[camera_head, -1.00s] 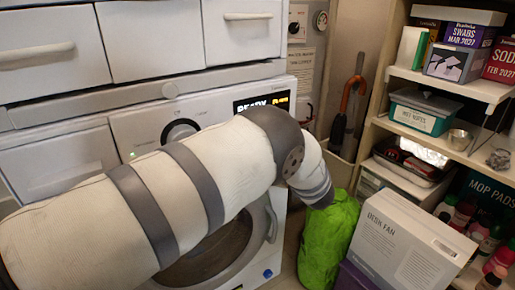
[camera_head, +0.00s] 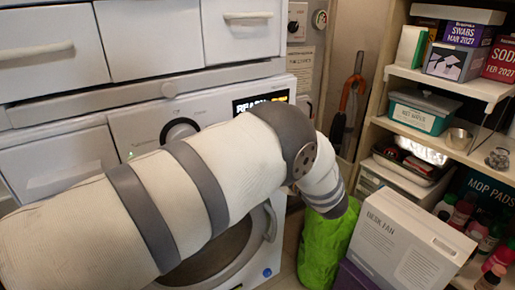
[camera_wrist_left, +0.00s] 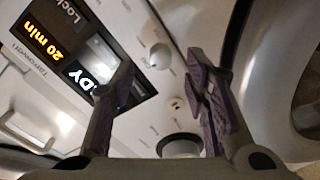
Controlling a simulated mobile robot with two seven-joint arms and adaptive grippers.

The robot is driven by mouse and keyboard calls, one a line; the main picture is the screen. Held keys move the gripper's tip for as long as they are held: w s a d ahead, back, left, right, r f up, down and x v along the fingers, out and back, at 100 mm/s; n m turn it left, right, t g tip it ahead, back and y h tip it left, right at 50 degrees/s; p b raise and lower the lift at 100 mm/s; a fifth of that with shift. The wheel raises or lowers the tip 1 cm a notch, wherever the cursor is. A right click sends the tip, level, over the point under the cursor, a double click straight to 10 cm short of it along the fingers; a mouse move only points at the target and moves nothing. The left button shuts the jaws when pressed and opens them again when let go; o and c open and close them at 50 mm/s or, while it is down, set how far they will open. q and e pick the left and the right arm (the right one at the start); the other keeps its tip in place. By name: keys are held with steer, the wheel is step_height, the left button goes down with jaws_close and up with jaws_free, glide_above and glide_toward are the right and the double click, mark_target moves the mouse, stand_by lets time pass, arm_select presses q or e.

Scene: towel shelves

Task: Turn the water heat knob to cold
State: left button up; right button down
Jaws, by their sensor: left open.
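The washing machine panel (camera_head: 222,103) has a large round dial (camera_head: 180,130) and a lit display, partly covered by my left arm. In the left wrist view the display (camera_wrist_left: 72,50) reads "20 min", with a small pale knob (camera_wrist_left: 160,56), a smaller fitting (camera_wrist_left: 177,103) and a larger round dial (camera_wrist_left: 181,147). A wall panel has a dark knob (camera_head: 293,27). No label clearly marks the water heat knob. My left gripper (camera_wrist_left: 163,75) is open and empty, its fingers over the machine panel; contact is unclear. The head view hides it. My right gripper is not in view.
White drawers (camera_head: 150,40) stand above the machine. To the right are a green bag (camera_head: 322,245), a desk fan box (camera_head: 410,245) and shelves with boxes and bottles. An orange-handled umbrella (camera_head: 350,95) stands in the corner behind.

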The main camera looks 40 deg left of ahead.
arm_select(q)
steer(key=v, duration=0.8)
steer(key=shift+d, duration=0.25)
